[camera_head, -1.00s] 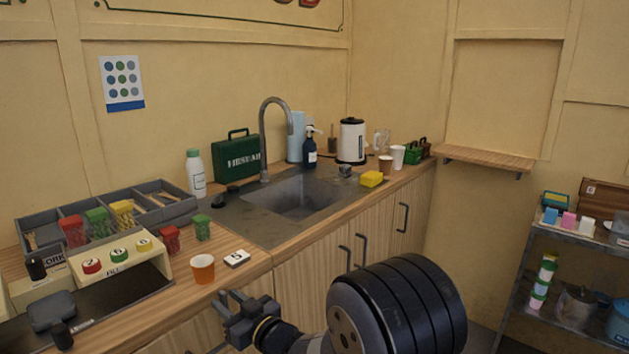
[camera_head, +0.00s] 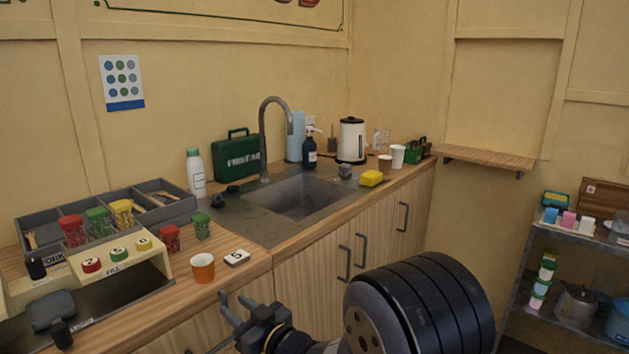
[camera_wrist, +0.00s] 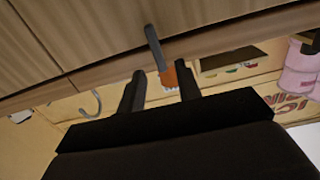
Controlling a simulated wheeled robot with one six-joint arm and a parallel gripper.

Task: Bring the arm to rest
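My gripper (camera_head: 229,312) is low in front of the wooden counter (camera_head: 262,262), at the bottom of the head view. In the wrist view my gripper (camera_wrist: 160,90) has its two fingers spread apart. Nothing is held between them. A grey cabinet handle (camera_wrist: 154,48) and an orange shape, probably the orange cup, show beyond the fingers. My arm is bent at the lower middle of the head view.
The sink (camera_head: 300,195), a yellow sponge (camera_head: 372,178) and a kettle (camera_head: 352,141) are farther back. A metal shelf (camera_head: 560,244) stands at right.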

